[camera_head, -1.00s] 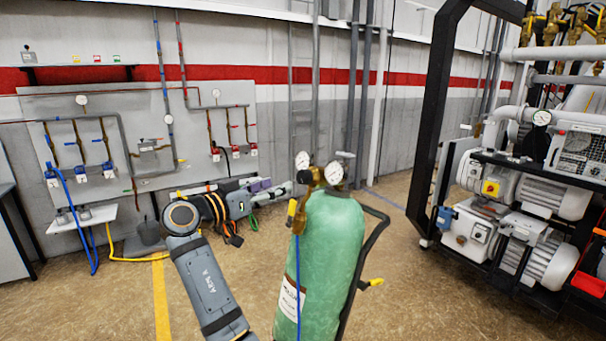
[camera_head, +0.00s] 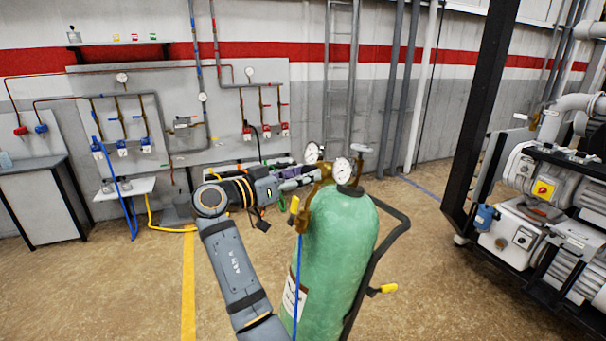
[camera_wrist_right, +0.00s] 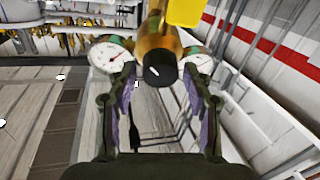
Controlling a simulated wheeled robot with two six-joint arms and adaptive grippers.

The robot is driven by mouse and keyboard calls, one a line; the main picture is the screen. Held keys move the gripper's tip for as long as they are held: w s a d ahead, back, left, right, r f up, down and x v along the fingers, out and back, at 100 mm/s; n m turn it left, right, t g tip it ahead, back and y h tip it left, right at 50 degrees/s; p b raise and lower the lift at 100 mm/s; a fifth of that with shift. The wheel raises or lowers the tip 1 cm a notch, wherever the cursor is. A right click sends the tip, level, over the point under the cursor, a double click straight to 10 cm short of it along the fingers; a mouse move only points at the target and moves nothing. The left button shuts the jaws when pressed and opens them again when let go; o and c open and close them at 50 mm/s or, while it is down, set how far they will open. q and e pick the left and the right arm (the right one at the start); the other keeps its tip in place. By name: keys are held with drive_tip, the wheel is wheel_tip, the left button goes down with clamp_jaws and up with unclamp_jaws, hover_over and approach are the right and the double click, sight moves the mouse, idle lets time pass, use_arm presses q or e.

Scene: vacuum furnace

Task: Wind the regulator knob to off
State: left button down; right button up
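A green gas cylinder (camera_head: 340,245) stands upright in the head view, with a brass regulator (camera_head: 318,200) and two round white gauges on top. In the right wrist view, the regulator's black round knob (camera_wrist_right: 159,70) with a white mark faces the camera, between two gauges (camera_wrist_right: 112,57) (camera_wrist_right: 200,64). My right gripper (camera_head: 312,178) reaches the regulator from the left. In the wrist view its fingers (camera_wrist_right: 158,82) are apart on either side of the knob, with a visible gap to it; contact is not seen. The knob is hidden in the head view. My left gripper is not in view.
A yellow part (camera_wrist_right: 186,12) sits above the knob. The cylinder rests on a dark trolley (camera_head: 370,265) with a blue hose in front. A black-framed pump rack (camera_head: 485,130) stands at right, and a gas panel (camera_head: 185,150) hangs on the back wall. Floor between is open.

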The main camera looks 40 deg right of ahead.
drive_tip(key=shift+d, duration=0.1)
drive_tip(key=c, duration=0.8)
drive_tip(key=shift+n+t, duration=0.6)
drive_tip(key=shift+n, duration=1.1)
drive_tip(key=o, duration=1.2)
drive_tip(key=shift+c, duration=0.2)
wheel_tip(320, 180, up, 10)
